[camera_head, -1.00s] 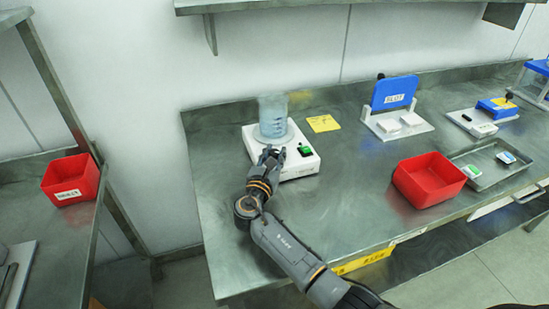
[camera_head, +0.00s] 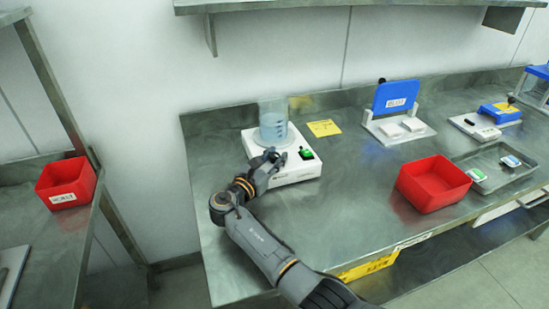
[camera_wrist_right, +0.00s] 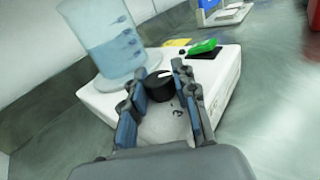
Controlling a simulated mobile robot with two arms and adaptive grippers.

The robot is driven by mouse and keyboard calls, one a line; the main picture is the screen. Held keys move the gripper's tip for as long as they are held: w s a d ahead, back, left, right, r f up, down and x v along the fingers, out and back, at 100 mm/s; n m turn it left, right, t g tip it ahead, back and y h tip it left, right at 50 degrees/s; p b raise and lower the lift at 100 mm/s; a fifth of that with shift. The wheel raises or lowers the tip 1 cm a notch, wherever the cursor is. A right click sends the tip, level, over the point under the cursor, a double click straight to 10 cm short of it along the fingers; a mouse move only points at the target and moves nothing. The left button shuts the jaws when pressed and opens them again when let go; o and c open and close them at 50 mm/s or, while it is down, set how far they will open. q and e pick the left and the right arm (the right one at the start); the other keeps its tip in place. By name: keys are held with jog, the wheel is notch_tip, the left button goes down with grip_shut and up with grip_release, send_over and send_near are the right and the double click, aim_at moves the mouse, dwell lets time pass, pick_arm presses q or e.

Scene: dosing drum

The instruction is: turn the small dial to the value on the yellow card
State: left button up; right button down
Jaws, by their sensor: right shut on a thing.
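A white stirrer-like device (camera_head: 298,172) stands on the steel bench with a beaker of blue liquid (camera_head: 272,126) on top. The yellow card (camera_head: 323,128) lies flat behind it to the right; its writing is too small to read. My right gripper (camera_head: 274,158) is at the device's front face. In the right wrist view, the small black dial (camera_wrist_right: 159,86) sits between the two fingers of my right gripper (camera_wrist_right: 158,88), which are shut on it. The fingers hide the dial in the head view. The left gripper is not in view.
A green switch (camera_head: 306,153) is on the device just right of my gripper. A red bin (camera_head: 432,184) and a metal tray (camera_head: 500,181) are to the right. A blue stand (camera_head: 394,97) is at the back. The bench front left is clear.

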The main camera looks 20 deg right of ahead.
aim_at(274, 155)
jog(key=c, duration=1)
grip_release()
jog(key=shift+r, duration=0.1)
notch_tip(274, 155, up, 10)
jog(key=shift+f, duration=0.1)
